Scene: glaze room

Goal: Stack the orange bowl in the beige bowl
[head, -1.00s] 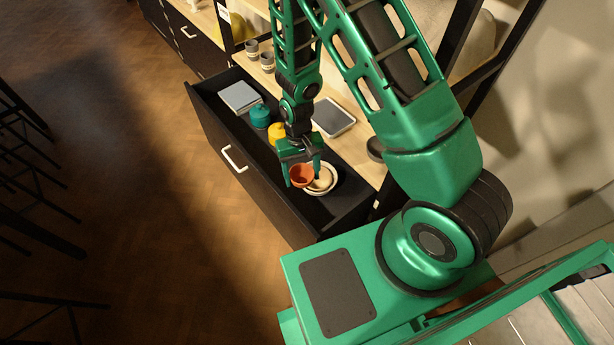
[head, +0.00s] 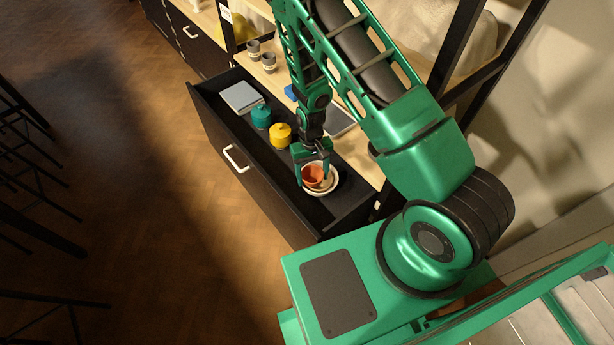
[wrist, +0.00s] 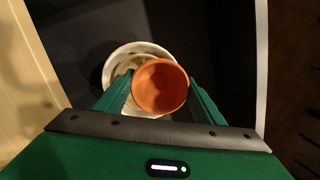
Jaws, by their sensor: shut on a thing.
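The orange bowl (head: 313,176) is between the fingers of my gripper (head: 313,180), which is shut on it. It also shows in the wrist view (wrist: 160,86), with a green finger at each side. The beige bowl (wrist: 125,66) is partly hidden behind the orange bowl. It sits within a wider white dish (wrist: 113,62), whose rim also shows in the head view (head: 335,187). In the wrist view the orange bowl overlaps the right part of the beige bowl and is off its centre. I cannot tell whether the two bowls touch.
The dishes are in an open black drawer (head: 243,178). A yellow jar (head: 280,136), a teal jar (head: 261,116) and a grey flat box (head: 241,97) stand further along it. The wooden counter (head: 357,157) borders the drawer, with small grey cups (head: 268,61) on it.

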